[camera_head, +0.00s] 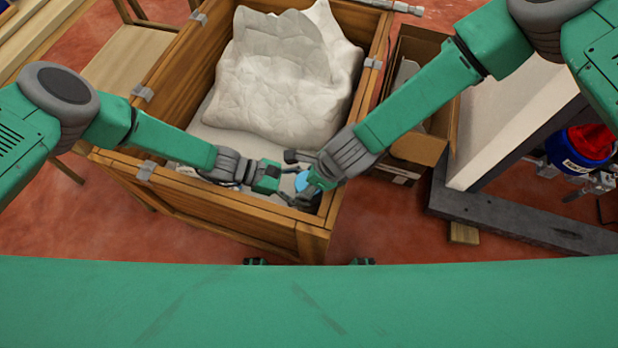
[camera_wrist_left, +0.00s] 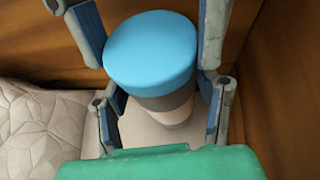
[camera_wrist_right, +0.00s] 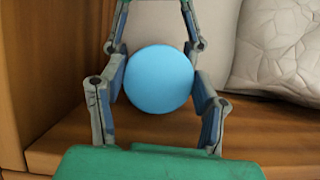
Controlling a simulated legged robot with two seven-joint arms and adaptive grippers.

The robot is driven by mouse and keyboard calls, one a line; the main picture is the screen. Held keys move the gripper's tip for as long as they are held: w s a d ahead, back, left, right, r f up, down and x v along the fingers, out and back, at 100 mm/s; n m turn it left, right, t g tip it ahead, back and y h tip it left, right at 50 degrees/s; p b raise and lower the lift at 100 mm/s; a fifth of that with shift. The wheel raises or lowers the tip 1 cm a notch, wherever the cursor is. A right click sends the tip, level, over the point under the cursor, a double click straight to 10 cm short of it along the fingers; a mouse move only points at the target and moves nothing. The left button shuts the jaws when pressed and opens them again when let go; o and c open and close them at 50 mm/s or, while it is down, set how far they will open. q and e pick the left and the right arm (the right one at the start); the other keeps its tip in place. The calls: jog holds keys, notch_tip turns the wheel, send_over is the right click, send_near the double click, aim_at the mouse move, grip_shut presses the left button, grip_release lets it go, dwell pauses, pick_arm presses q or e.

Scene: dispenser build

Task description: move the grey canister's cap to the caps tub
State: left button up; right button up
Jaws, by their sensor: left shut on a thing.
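The round light-blue cap (camera_head: 302,181) sits on the grey canister near the crate's front right corner. In the left wrist view the cap (camera_wrist_left: 151,52) covers the top of the canister (camera_wrist_left: 170,108), whose grey and pale sides show below it. My left gripper (camera_head: 280,177) is shut on the canister. My right gripper (camera_head: 300,172) is at the cap; its fingers flank the cap (camera_wrist_right: 158,79) in the right wrist view. Whether they press on it I cannot tell. I cannot identify the caps tub with certainty.
Both grippers work inside a wooden crate (camera_head: 225,228), close to its walls. A large white crumpled bag (camera_head: 285,80) fills its back. An open cardboard box (camera_head: 437,132) stands to the right. A blue and red container (camera_head: 580,150) is at the far right.

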jog(key=shift+r, duration=0.2)
dwell(0.7)
jog(key=shift+r, duration=0.95)
jog(key=shift+r, duration=0.1)
jog(key=shift+r, duration=1.95)
pick_arm(q)
jog(key=o, duration=1.8)
jog(key=shift+c, duration=0.2)
